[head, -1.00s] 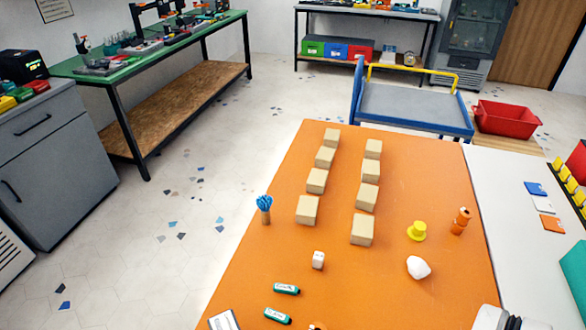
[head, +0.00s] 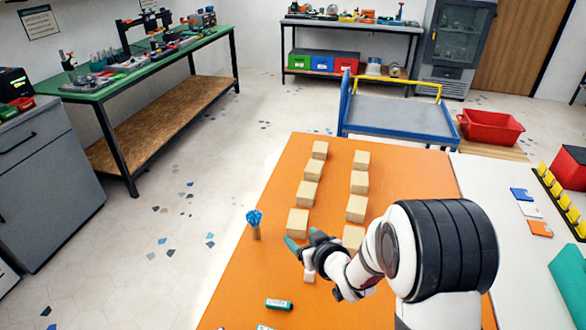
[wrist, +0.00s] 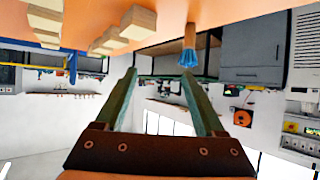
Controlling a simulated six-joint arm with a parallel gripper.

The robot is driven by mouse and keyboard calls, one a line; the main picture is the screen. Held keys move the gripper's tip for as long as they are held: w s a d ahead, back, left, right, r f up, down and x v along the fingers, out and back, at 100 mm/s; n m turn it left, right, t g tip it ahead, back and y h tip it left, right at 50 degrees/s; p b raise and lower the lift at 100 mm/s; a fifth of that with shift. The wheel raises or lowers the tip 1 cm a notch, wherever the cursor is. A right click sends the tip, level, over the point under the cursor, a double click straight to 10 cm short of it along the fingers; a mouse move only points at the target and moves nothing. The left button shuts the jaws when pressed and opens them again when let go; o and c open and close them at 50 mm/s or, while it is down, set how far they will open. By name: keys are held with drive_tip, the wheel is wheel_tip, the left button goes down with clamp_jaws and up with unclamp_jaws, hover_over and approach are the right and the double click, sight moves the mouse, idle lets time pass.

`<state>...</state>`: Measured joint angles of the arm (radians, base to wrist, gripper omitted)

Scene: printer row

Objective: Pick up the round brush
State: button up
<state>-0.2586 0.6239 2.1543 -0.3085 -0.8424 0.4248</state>
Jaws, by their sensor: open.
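The round brush (head: 255,223) stands upright near the left edge of the orange table (head: 250,275), with blue bristles up and a tan handle. My gripper (head: 291,243) is a little to the right of it in the head view, apart from it, with green fingers. In the wrist view, which is upside down, my open gripper (wrist: 158,73) has empty space between its fingers. The brush (wrist: 189,50) shows there beyond the tip of the right finger, with nothing touching it that I can see.
Two rows of wooden blocks (head: 312,170) stand behind my gripper. A white cube (head: 309,277) is partly hidden below it, and a green-and-white piece (head: 278,304) lies nearer. My arm covers the table's right part. Table space around the brush is clear.

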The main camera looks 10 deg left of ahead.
sight(256, 219)
drive_tip(key=w+a+f+y, duration=0.1)
drive_tip(key=w+a+f, duration=0.1)
drive_tip(key=a, duration=0.3)
drive_tip(key=w+a+f+n, duration=0.1)
drive_tip(key=w+a+f, duration=0.1)
drive_tip(key=w+a, duration=0.2)
drive_tip(key=w+a+f+y, duration=0.1)
drive_tip(key=w+a+f, duration=0.1)
drive_tip(key=a, duration=0.4)
drive_tip(key=shift+w+a+f+n+y, duration=0.2)
drive_tip(key=shift+w+a+n+y, duration=0.1)
drive_tip(key=shift+w+a+n, duration=0.15)
clamp_jaws()
